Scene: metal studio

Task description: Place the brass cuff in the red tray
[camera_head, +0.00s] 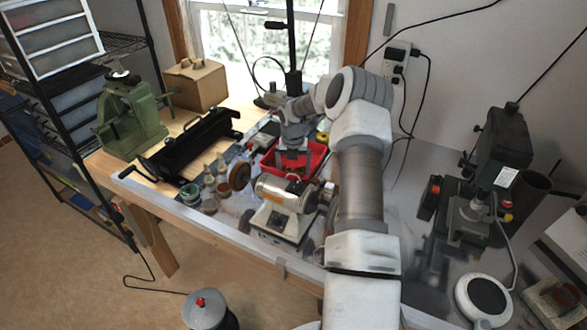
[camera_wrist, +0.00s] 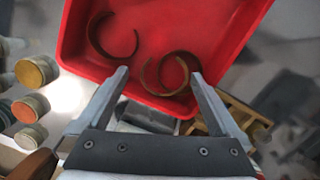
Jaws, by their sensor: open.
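The red tray (camera_head: 316,160) is on the bench below my gripper (camera_head: 293,158), which partly hides it. In the wrist view the red tray (camera_wrist: 200,25) fills the top, and two open curved cuffs lie inside it. One brass-coloured cuff (camera_wrist: 148,80) is near the tray's near wall, between my fingertips in the picture. A darker brown cuff (camera_wrist: 93,35) lies to its left. I cannot tell for sure which one is the brass cuff. My gripper (camera_wrist: 158,76) is open, with nothing gripped between its fingers. The cuffs cannot be made out in the head view.
A bench grinder (camera_head: 285,195) stands in front of the tray. Small jars (camera_head: 190,193) and bottles are to its left, with a black sheet-metal brake (camera_head: 190,145) and a green press (camera_head: 130,120) beyond. A dark machine (camera_head: 500,150) stands at the right.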

